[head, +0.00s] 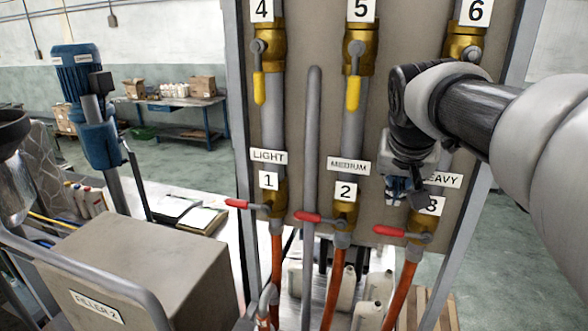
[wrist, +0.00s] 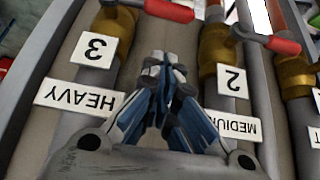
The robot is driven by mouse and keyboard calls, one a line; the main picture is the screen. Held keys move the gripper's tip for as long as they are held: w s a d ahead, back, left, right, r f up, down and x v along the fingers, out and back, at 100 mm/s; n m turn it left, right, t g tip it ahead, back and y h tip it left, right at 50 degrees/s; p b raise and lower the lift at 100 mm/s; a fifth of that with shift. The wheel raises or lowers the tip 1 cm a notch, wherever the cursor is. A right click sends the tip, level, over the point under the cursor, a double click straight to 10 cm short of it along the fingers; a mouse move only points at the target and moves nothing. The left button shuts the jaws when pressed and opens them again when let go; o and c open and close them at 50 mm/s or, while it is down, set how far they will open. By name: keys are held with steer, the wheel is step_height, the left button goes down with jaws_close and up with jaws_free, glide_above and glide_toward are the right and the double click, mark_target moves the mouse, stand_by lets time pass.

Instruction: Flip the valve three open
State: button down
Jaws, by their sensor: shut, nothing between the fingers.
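Valve three is the brass valve (head: 421,222) under the "3" label at the lower right of the panel in the head view. Its red lever (head: 389,231) points sideways to the left, across the pipe. In the wrist view the picture is turned over, and the red lever (wrist: 169,10) shows at the top edge. My gripper (head: 418,200) is in front of the panel just above valve three, partly covering the HEAVY and "3" labels. In the wrist view its blue-grey fingers (wrist: 163,65) are closed together and empty, apart from the lever.
Valves one (head: 270,205) and two (head: 342,218) also have red levers turned sideways. Yellow levers (head: 353,93) hang down above. A vertical grey pipe (head: 312,190) stands between the first two lines. Filler 2 (head: 140,265) is at lower left.

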mark_target(402, 233)
steer(key=shift+s+a+f, duration=0.1)
steer(key=shift+f, duration=1.05)
steer(key=shift+s+f, duration=0.1)
steer(key=shift+f, duration=1.05)
steer(key=shift+f, duration=0.1)
steer(key=shift+w+a+f+h+b, duration=0.1)
steer(key=shift+a+f+h+b, duration=0.1)
steer(key=shift+h+b, duration=0.15)
